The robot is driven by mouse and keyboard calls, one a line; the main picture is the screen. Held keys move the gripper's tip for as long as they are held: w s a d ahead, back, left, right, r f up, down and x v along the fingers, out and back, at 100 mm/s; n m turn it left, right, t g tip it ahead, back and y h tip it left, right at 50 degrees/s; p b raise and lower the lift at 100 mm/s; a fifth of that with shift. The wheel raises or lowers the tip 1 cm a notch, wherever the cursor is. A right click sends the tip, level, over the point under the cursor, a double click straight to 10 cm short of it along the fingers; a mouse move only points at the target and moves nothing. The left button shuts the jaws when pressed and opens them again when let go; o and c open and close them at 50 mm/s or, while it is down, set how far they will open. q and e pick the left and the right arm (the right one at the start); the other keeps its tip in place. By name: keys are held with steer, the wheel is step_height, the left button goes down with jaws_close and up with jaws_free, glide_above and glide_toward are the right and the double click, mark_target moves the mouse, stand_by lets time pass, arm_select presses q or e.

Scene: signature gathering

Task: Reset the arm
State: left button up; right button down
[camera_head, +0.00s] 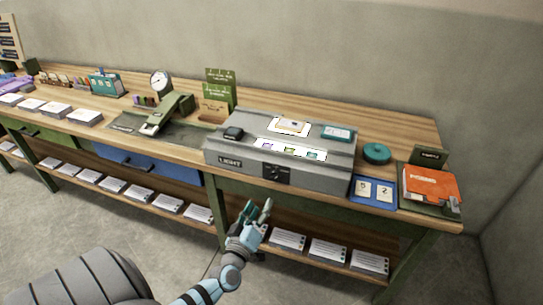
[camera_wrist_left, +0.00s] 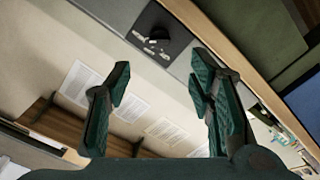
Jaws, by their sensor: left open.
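My left gripper (camera_head: 258,211) is in front of the workbench, below the front edge of its top and near the lower shelf. In the left wrist view the two green-padded fingers (camera_wrist_left: 160,95) stand apart with nothing between them. The gripper is open and empty. My right gripper is in neither view.
The wooden workbench (camera_head: 408,135) runs along the wall. A grey light box (camera_head: 222,150) stands on it, beside a blue card holder (camera_head: 375,191) and an orange book (camera_head: 430,184). Paper stacks (camera_head: 288,240) lie on the lower shelf. Open floor (camera_head: 190,245) lies in front.

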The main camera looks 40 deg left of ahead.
arm_select(q)
steer(key=s+d+f+m+g+h, duration=0.25)
steer(key=s+f+m, duration=0.2)
steer(key=f, duration=0.65)
steer(key=s+d+f+m+g+h, duration=0.25)
steer(key=s+f+g, duration=0.2)
steer(key=f, duration=0.65)
steer(key=s+d+f+m+g, duration=0.1)
steer(key=s+f, duration=0.4)
steer(key=s, duration=0.5)
steer(key=s+d+f+m+g, duration=0.2)
steer(key=s+d+f+g, duration=0.1)
steer(key=s, duration=0.7)
steer(key=s+d+f+m+g, duration=0.2)
steer(key=s+f+g, duration=0.2)
steer(key=s, duration=0.6)
step_height(320, 180, down, 3)
steer(key=shift+d+r+g, duration=0.15)
steer(key=shift+r+g, duration=0.05)
steer(key=shift+g, duration=0.2)
steer(key=shift+w, duration=0.15)
